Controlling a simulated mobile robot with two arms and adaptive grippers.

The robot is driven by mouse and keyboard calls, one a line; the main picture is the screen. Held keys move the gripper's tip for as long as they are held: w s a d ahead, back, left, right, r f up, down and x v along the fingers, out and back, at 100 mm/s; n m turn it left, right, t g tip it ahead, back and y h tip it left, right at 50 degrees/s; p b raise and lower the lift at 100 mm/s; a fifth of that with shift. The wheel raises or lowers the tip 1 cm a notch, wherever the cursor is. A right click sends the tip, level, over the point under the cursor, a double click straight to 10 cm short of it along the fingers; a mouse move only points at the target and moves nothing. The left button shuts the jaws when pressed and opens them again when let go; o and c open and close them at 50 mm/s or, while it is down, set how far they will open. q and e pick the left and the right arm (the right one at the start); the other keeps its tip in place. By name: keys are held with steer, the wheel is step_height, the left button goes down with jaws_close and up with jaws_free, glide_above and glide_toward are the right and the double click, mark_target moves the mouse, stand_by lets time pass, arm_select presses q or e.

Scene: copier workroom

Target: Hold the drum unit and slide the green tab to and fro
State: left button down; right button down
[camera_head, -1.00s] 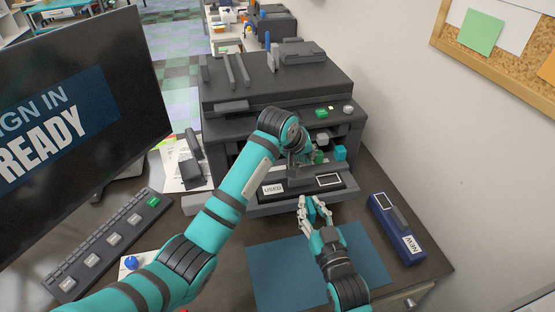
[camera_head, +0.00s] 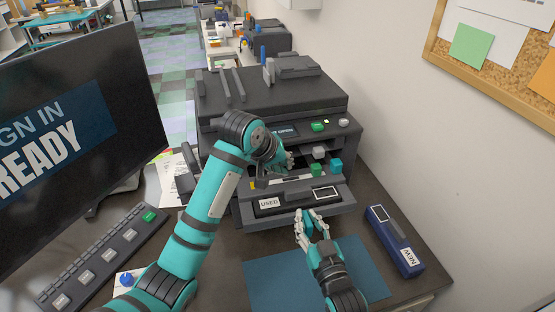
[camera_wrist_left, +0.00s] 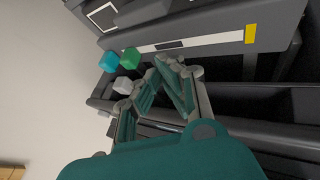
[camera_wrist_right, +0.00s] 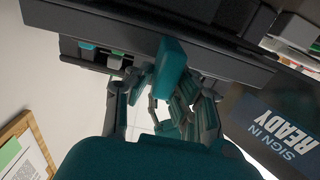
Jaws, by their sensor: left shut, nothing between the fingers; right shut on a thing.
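The dark drum unit with the USED label (camera_head: 270,203) lies in the pulled-out front of the copier. A green block-like tab (camera_head: 316,169) sits behind it; it also shows in the left wrist view (camera_wrist_left: 130,57). My left gripper (camera_head: 287,160) is shut and empty, left of the green tab and apart from it, over the opening. My right gripper (camera_head: 305,217) is shut on a teal piece (camera_wrist_right: 170,62) at the front edge of the tray. Whether that piece belongs to the drum unit or the tray, I cannot tell. A blue drum unit marked NEW (camera_head: 395,240) lies at right.
The copier (camera_head: 270,100) fills the middle. Beside the green tab are a grey block (camera_head: 319,152) and a teal block (camera_head: 336,165). A blue mat (camera_head: 275,280) lies in front, below my right arm. A monitor (camera_head: 80,110) and keyboard (camera_head: 95,262) stand at left.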

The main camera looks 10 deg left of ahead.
arm_select(q)
steer(key=v, duration=0.2)
steer(key=shift+s+a+r, duration=0.15)
steer(key=shift+s+r, duration=0.05)
steer(key=shift+r, duration=0.1)
steer(key=c, duration=2)
jaws_free()
steer(key=shift+s+a+r, duration=0.1)
steer(key=shift+s+r, duration=0.1)
steer(key=shift+r, duration=0.1)
steer(key=shift+o, duration=1.3)
steer(key=shift+r, duration=0.15)
steer(key=o, duration=0.4)
steer(key=shift+g+y, duration=0.5)
steer(key=shift+g, duration=0.2)
steer(key=d, duration=0.2)
steer(key=w+d, duration=0.1)
steer(key=d, duration=0.4)
steer(key=shift+w+r, duration=0.2)
steer(key=shift+r, duration=0.15)
steer(key=n+y, duration=0.1)
steer(key=y, duration=0.3)
glide_toward(317, 166)
steer(key=shift+g, duration=0.4)
steer(key=x, duration=0.9)
steer(key=shift+w+f, duration=0.3)
steer(key=shift+w, duration=0.1)
jaws_close()
